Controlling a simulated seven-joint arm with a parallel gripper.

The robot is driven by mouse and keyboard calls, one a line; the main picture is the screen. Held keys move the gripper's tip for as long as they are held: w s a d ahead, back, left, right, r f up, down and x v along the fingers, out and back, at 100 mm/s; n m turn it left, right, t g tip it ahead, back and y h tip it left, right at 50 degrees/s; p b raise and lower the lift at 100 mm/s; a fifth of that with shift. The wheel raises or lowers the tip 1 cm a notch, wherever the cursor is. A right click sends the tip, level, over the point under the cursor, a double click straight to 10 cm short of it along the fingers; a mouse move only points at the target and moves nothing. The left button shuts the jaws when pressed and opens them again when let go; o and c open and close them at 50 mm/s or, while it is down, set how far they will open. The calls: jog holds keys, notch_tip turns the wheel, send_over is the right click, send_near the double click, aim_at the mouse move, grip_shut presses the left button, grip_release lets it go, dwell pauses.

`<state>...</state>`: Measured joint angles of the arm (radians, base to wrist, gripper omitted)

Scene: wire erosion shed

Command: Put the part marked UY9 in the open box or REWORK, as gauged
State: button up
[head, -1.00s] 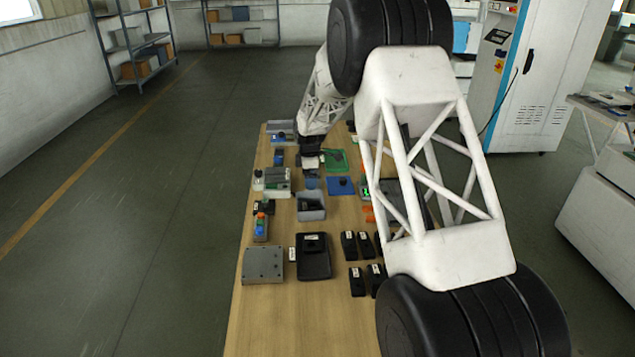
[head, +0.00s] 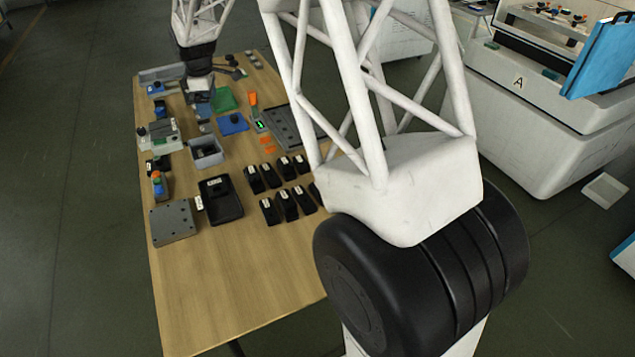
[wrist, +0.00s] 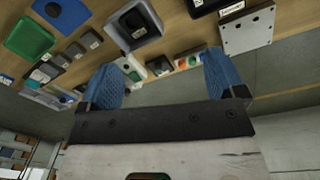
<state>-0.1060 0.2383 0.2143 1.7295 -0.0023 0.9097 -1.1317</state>
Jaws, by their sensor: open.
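My gripper (wrist: 165,82) is open, with two blue ridged fingers and nothing between them in the wrist view. In the head view my gripper (head: 199,86) is over the far part of the wooden table, left of a green tray (head: 224,100). A grey open box (head: 207,153) with dark contents stands mid-table; it also shows in the wrist view (wrist: 147,38). Several small labelled dark parts show in the wrist view, one of them upper left (wrist: 89,39). Their lettering is too small to read, so I cannot tell which is UY9. I see no readable REWORK mark.
A black tray (head: 233,212) and a grey plate (head: 174,222) lie nearer the front. Several black labelled blocks (head: 270,176) stand in rows on the right. A gauge-like device with a green display (head: 260,125) is beyond them. The table's front is bare.

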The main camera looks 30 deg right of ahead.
jog(key=s+d+r+m, duration=0.2)
jog(key=s+r, duration=0.3)
jog(key=s, duration=0.2)
jog(key=s+d+r+m, duration=0.2)
jog(key=s+r, duration=0.2)
jog(key=s, duration=0.4)
jog(key=s+d+m, duration=0.1)
jog(key=s+m, duration=0.2)
jog(key=s, duration=0.9)
jog(key=s+d+m+t, duration=0.1)
jog(key=s+m, duration=0.3)
jog(key=s, duration=0.8)
jog(key=s+d+m+t, duration=0.1)
jog(key=s+d+m, duration=0.2)
jog(key=s, duration=1)
jog(key=shift+r, duration=0.45)
